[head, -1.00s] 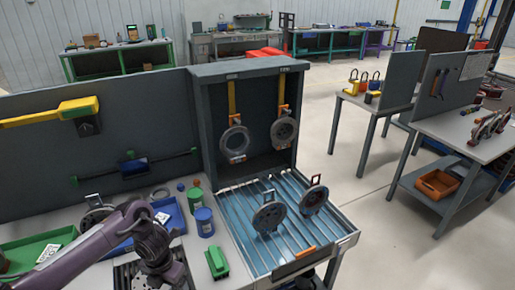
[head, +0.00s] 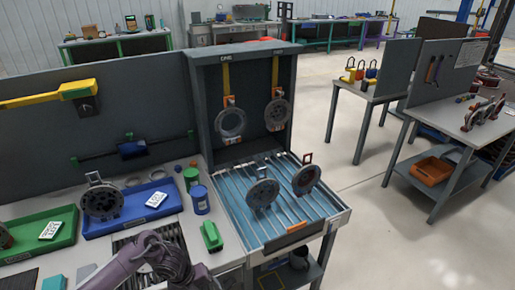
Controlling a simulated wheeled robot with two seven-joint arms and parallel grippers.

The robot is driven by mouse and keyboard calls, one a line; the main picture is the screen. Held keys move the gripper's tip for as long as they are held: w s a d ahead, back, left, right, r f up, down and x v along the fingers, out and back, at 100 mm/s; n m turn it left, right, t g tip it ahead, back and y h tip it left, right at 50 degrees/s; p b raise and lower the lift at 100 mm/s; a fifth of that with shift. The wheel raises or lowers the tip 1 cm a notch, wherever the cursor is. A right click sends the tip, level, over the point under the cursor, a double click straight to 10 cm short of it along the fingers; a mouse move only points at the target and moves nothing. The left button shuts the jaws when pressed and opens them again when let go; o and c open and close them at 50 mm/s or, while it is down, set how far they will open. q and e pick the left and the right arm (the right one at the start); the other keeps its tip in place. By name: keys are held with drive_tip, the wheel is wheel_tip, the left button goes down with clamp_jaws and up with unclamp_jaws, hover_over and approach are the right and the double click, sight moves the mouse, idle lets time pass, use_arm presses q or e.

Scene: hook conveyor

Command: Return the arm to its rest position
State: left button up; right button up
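My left arm (head: 155,262) comes in at the bottom left, bent over the front of the bench. Its wrist runs down to the lower edge, and its fingers do not show. My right arm is out of the picture. One grey disc with a handle (head: 102,201) lies in the blue tray (head: 131,224). Two more handled discs, one left (head: 262,193) and one right (head: 306,179), stand on the slatted blue conveyor bed (head: 237,216). Two round parts, a ring (head: 230,123) and a disc (head: 277,115), hang from yellow straps in the grey frame.
A green tray (head: 66,222), a blue can (head: 200,200), a green can (head: 191,178) and a green block (head: 211,236) are on the bench near my arm. A side table (head: 450,125) stands at the right, with open floor (head: 385,235) before it.

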use_arm(q)
drive_tip(key=s+f+n+t+b, duration=0.1)
drive_tip(key=s+f+n+b, duration=0.1)
drive_tip(key=s+f+n, duration=0.35)
drive_tip(key=s+d+f+n+b, duration=0.1)
drive_tip(key=s+f+n, duration=0.2)
drive_tip(key=f+n, duration=0.55)
drive_tip(key=s+f+n+t+b, duration=0.1)
drive_tip(key=s+f+n+b, duration=0.2)
drive_tip(key=f, duration=0.8)
drive_tip(key=s+a+f+n+y, duration=0.1)
drive_tip(key=s+f+n, duration=0.3)
drive_tip(key=s, duration=0.5)
drive_tip(key=s+a+f+n+g+y+b, duration=0.1)
drive_tip(key=s+a+f+n, duration=0.2)
drive_tip(key=s, duration=0.6)
drive_tip(key=s+a+f+n+y, duration=0.1)
drive_tip(key=s+a+f+n, duration=0.2)
drive_tip(key=s, duration=0.7)
wheel_tip(320, 180, down, 3)
drive_tip(key=n, duration=0.2)
drive_tip(key=shift+n+g, duration=0.3)
drive_tip(key=shift+w, duration=0.1)
